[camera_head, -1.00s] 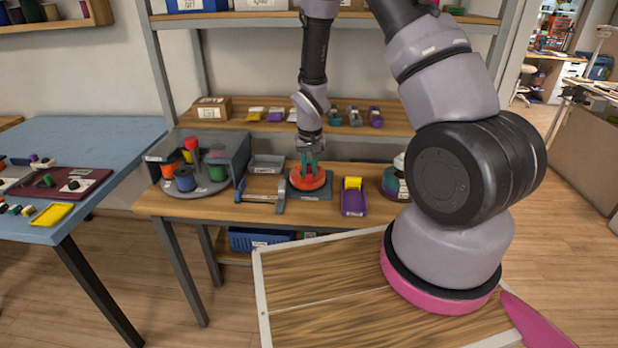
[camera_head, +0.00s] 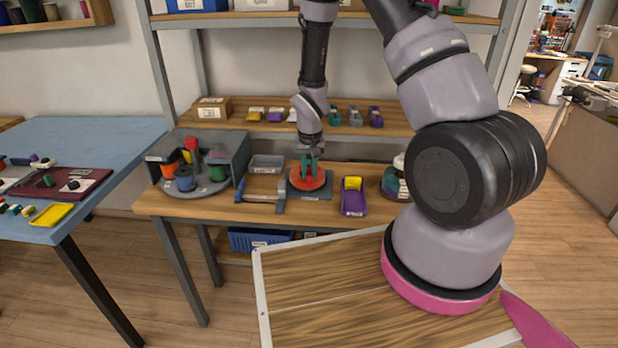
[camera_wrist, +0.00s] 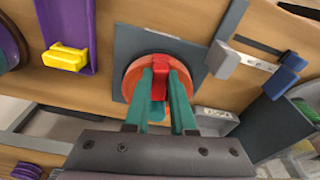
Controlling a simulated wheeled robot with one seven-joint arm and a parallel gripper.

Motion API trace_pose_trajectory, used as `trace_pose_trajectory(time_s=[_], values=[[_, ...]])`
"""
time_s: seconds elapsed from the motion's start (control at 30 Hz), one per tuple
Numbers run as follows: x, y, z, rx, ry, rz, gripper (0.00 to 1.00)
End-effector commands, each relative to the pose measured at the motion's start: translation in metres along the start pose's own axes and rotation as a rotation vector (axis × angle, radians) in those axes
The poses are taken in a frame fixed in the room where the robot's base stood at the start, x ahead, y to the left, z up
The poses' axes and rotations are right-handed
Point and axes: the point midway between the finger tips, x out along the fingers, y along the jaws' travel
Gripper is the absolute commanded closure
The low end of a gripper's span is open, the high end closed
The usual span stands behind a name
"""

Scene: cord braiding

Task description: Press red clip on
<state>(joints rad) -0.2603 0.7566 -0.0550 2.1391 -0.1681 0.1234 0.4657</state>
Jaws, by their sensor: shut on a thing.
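My gripper (camera_wrist: 160,88) has teal fingers and is shut on the red clip (camera_wrist: 160,66) in the wrist view. The clip is over the round orange-red disc (camera_wrist: 130,80), which sits on a dark grey square plate (camera_wrist: 125,42). Whether the clip touches the disc or is fixed to it I cannot tell. In the head view my gripper (camera_head: 309,168) points down over the disc (camera_head: 297,185) on the plate (camera_head: 325,177), and the fingers hide most of the clip.
A purple tray (camera_head: 354,205) with a yellow piece is to the right. A grey-backed carousel (camera_head: 207,188) with coloured spools is at the left. A multicoloured round stack (camera_head: 394,184) stands further right.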

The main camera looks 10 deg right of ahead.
Motion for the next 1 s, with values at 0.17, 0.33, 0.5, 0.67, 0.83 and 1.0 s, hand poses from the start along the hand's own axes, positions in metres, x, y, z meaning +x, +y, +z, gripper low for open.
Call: trace_pose_trajectory(time_s=[0.17, 0.33, 0.5, 0.67, 0.83, 1.0], values=[[0.0014, 0.0000, 0.0001, 0.000, 0.000, 0.000, 1.00], [0.0013, 0.0000, 0.0001, 0.000, 0.000, 0.000, 0.42], [0.0013, 0.0000, 0.0001, 0.000, 0.000, 0.000, 0.42], [0.0013, 0.0001, 0.0002, 0.000, 0.000, 0.000, 0.22], [0.0013, 0.0001, 0.0002, 0.000, 0.000, 0.000, 0.22], [-0.0019, -0.0001, -0.0001, 0.000, 0.000, 0.000, 0.22]])
